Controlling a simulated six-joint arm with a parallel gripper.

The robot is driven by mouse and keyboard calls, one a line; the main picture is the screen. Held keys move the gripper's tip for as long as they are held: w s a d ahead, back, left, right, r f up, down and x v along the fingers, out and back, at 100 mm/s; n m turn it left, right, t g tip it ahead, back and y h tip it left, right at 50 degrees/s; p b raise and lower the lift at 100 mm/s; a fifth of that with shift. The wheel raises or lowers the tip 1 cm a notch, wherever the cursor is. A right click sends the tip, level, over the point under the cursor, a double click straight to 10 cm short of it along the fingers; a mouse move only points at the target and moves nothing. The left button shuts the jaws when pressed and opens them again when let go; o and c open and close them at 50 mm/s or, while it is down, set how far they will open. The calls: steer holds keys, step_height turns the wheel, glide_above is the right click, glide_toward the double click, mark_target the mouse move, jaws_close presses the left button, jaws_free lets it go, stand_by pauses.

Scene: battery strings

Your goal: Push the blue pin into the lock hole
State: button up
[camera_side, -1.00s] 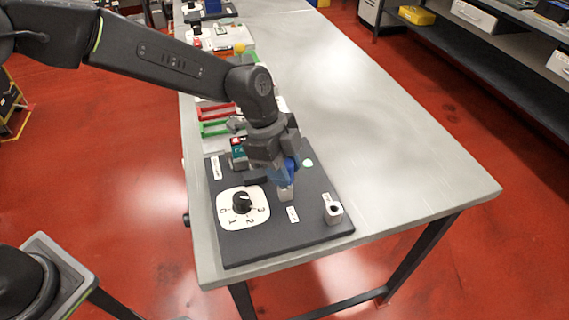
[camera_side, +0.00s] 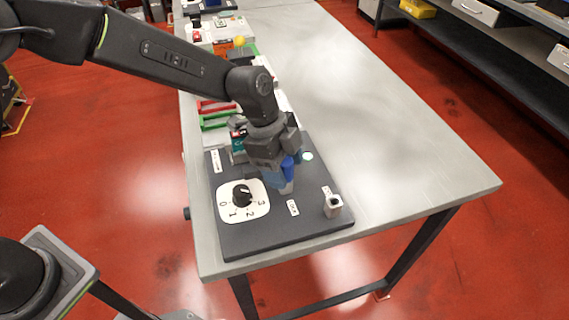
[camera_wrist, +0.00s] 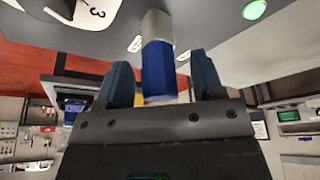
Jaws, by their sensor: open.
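The blue pin (camera_side: 288,167) stands upright at a small pale block (camera_side: 286,188) on the dark panel (camera_side: 270,238). In the wrist view the blue pin (camera_wrist: 159,72) shows between the two fingers, its far end at the pale block (camera_wrist: 157,24). My gripper (camera_side: 279,176) is open, pointing down around the pin. In the wrist view my gripper (camera_wrist: 162,75) has a gap between each finger and the pin. A second pale block with a dark hole in its top (camera_side: 333,204) stands to the right, empty. How deep the pin sits is hidden.
A black knob (camera_side: 242,194) on a white numbered dial lies left of my gripper. A lit green lamp (camera_side: 307,156) is behind it to the right. Red and green frames (camera_side: 215,116) lie farther back. The grey table (camera_side: 400,160) is clear on the right.

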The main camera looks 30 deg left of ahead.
steer(key=v, duration=1.3)
steer(key=shift+r, duration=0.4)
steer(key=shift+a, duration=0.2)
steer(key=s+a+r+n+t+y, duration=0.25)
steer(key=s+a+r+n, duration=0.25)
steer(key=s+a+n, duration=0.6)
steer(key=s+a+f+n+t+y, duration=0.1)
steer(key=s+a+f+n+t, duration=0.1)
steer(key=s+a+n, duration=0.5)
steer(key=shift+s+a+f+t, duration=0.5)
steer(key=shift+s+a, duration=0.45)
steer(key=shift+s, duration=0.4)
steer(key=shift+r+y, duration=0.1)
steer(key=shift+y, duration=0.15)
